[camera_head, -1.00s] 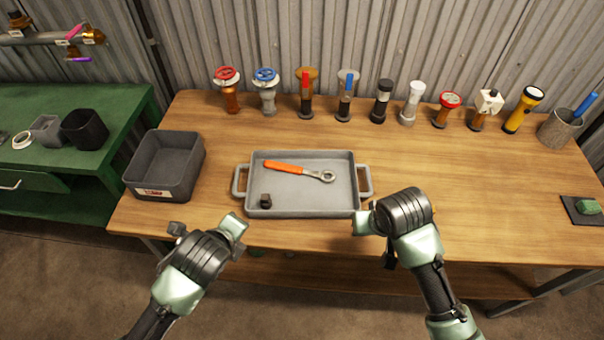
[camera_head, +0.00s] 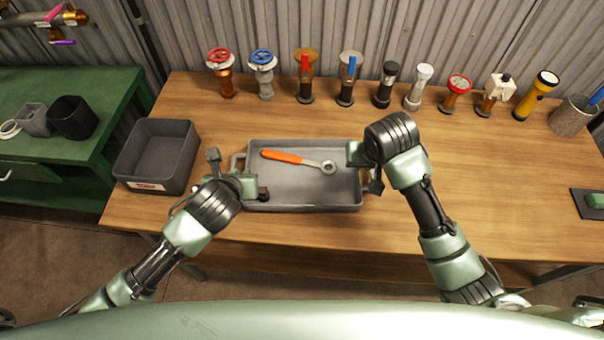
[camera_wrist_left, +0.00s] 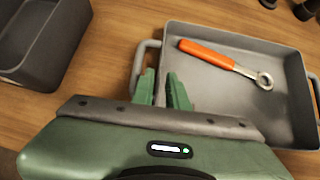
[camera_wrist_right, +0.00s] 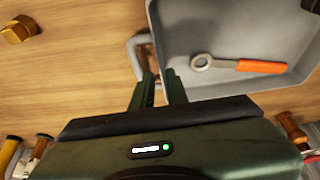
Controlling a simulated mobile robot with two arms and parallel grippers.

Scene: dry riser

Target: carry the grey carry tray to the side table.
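A green table (camera_head: 105,85), likely the side table, stands at the left.
A dark grey bin (camera_head: 155,185) stands on the workbench left of the tray, close to my left gripper. Several valves, nozzles and a yellow torch (camera_head: 537,95) line the back.

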